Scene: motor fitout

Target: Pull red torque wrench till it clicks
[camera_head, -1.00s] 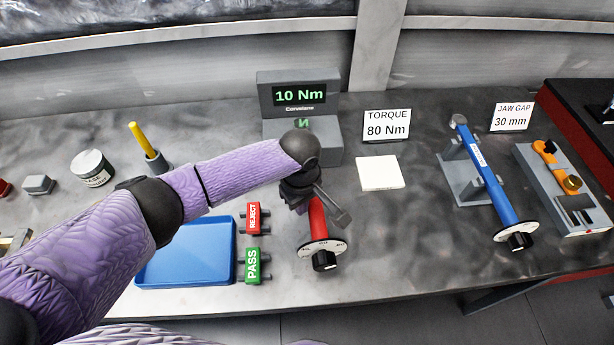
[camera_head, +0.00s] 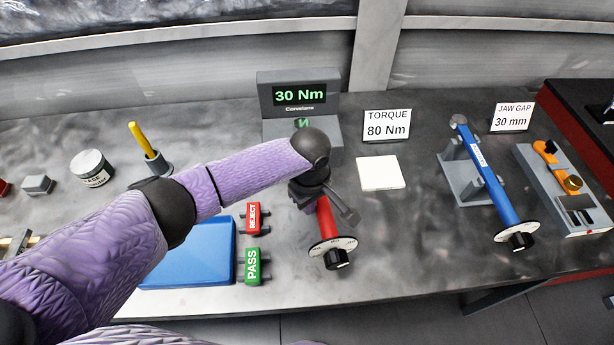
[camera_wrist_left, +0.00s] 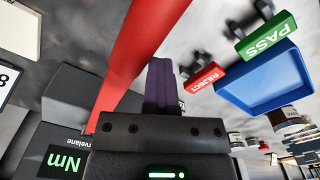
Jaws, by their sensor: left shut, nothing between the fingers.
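The red torque wrench (camera_head: 327,220) reaches from the tester toward the bench's front edge, with a white dial and black knob at its near end. Its upper part is hidden behind my arm. The tester display (camera_head: 299,95) reads 30 Nm. My left gripper (camera_head: 338,203) is at the wrench's shaft; its fingers are shut with nothing between them. In the left wrist view the red shaft (camera_wrist_left: 140,50) runs diagonally right beside the dark finger (camera_wrist_left: 162,85); whether they touch is not certain. My right gripper is not in view.
A TORQUE 80 Nm sign (camera_head: 387,125) and a white pad (camera_head: 380,173) stand right of the tester. A blue wrench (camera_head: 487,180) rests on a stand farther right. A blue tray (camera_head: 190,255), red REJECT block (camera_head: 253,218) and green PASS block (camera_head: 252,266) lie left.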

